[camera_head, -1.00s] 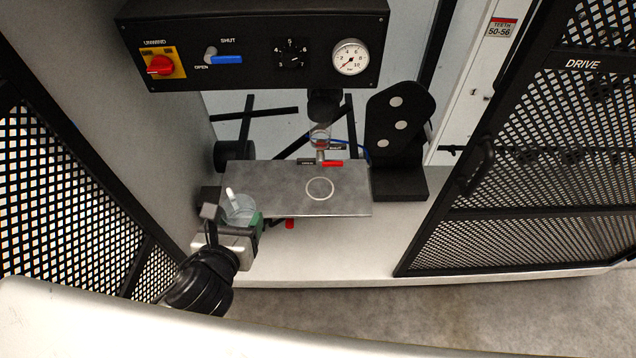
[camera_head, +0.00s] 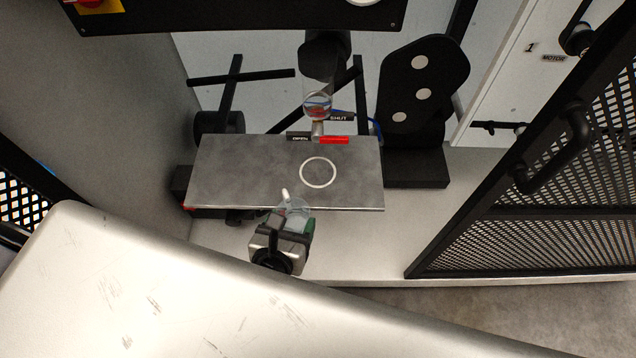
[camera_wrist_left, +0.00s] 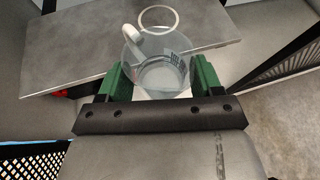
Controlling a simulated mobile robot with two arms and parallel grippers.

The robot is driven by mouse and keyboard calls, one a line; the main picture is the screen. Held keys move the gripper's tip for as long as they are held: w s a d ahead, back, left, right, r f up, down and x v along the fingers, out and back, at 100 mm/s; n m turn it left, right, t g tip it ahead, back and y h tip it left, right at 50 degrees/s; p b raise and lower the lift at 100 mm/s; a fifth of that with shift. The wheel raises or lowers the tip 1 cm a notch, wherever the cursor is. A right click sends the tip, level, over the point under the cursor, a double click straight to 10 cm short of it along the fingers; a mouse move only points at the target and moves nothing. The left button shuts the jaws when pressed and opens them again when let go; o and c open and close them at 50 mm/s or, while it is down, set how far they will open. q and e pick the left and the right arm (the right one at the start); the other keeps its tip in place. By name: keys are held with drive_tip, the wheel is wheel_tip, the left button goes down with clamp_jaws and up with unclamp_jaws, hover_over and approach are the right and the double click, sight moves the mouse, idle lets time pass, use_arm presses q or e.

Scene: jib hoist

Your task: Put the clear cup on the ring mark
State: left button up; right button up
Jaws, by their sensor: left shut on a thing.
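The clear cup (camera_head: 294,213) is see-through with a white handle. My left gripper (camera_head: 293,224) is shut on it, with the cup at the front edge of the grey metal shelf (camera_head: 240,170). In the left wrist view the cup (camera_wrist_left: 160,72) sits between the green fingers of the left gripper (camera_wrist_left: 160,84). The white ring mark (camera_head: 319,187) lies on the shelf, bare, beyond the cup and to its right. In the wrist view the ring mark (camera_wrist_left: 158,9) shows just past the cup's rim. My right gripper is not in view.
A red-handled valve (camera_head: 334,140) with a clear sight glass (camera_head: 318,106) stands at the shelf's back edge. A black bracket (camera_head: 415,120) stands to the right of the shelf. A mesh door (camera_head: 560,190) is farther right. The shelf top around the ring is clear.

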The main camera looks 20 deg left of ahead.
sight(298, 201)
use_arm(q)
drive_tip(key=shift+w+a+f, duration=0.1)
drive_tip(key=shift+a+f, duration=0.05)
drive_tip(key=shift+f, duration=0.35)
drive_tip(key=w, duration=1.6)
drive_tip(key=shift+w+a, duration=0.15)
drive_tip(key=shift+w+f+b, duration=0.3)
drive_tip(key=shift+w+f, duration=0.05)
drive_tip(key=shift+f, duration=0.55)
drive_tip(key=shift+w+f+b, duration=0.25)
drive_tip(key=shift+w+f, duration=0.05)
drive_tip(key=shift+f, duration=0.55)
drive_tip(key=o, duration=1)
drive_tip(key=p+v, duration=0.1)
drive_tip(key=v, duration=1.1)
drive_tip(key=shift+s, duration=0.1)
